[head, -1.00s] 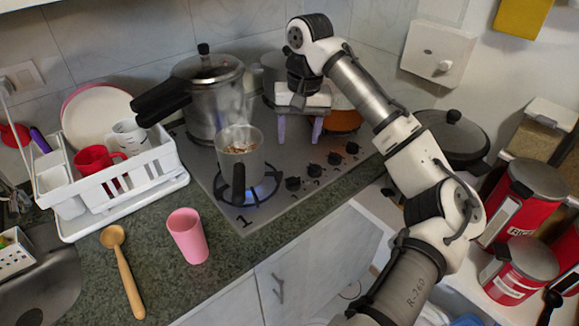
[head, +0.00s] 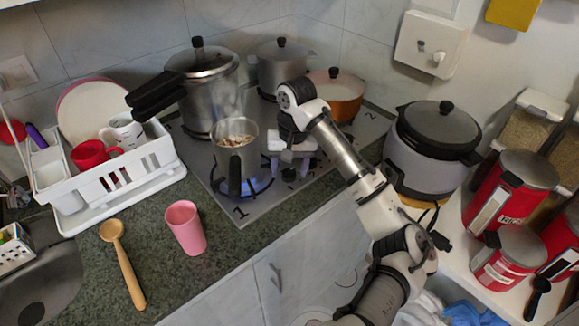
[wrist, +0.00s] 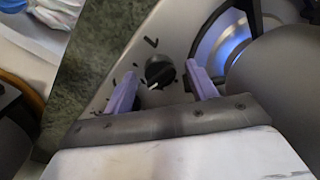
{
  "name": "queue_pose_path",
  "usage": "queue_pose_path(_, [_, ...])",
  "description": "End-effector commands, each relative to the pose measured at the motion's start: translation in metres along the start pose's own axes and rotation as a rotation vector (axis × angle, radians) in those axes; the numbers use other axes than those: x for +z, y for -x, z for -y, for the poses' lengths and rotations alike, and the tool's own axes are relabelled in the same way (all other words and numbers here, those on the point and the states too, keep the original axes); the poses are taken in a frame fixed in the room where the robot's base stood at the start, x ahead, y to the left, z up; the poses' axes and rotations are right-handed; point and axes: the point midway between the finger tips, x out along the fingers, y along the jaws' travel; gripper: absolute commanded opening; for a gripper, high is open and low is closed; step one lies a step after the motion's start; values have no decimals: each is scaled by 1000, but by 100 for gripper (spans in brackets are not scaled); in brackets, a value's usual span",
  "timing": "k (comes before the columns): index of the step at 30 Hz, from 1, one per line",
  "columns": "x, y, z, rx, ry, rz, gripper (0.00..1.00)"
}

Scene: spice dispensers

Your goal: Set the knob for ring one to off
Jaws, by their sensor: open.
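The black knob (wrist: 159,69) sits on the metal stove top in the wrist view, beside a printed 1, with a white mark at its lower left edge. My gripper (wrist: 160,88) is open, with one purple finger on each side of this knob; I cannot tell whether they touch it. In the head view my gripper (head: 289,166) is low over the knob row at the stove's front and covers part of it. Ring one's blue flame (head: 256,186) burns under a small metal pot (head: 236,150); the flame also shows in the wrist view (wrist: 236,50).
A pressure cooker (head: 210,103) with a black handle stands behind the small pot. A grey pot (head: 281,72) and an orange pot (head: 338,100) stand at the back. A rice cooker (head: 425,165) is at the right. A pink cup (head: 186,229) stands on the counter.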

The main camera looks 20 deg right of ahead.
Motion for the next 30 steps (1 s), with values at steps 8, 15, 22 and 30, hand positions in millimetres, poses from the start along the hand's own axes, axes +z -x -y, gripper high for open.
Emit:
queue_pose_path(8, [0, 0, 0, 0, 0, 0, 49])
queue_pose_path(15, [0, 0, 0, 0, -1, 0, 18])
queue_pose_path(22, [0, 1, 0, 0, 11, 1, 14])
queue_pose_path(30, [0, 3, 0, -1, 122, 10, 14])
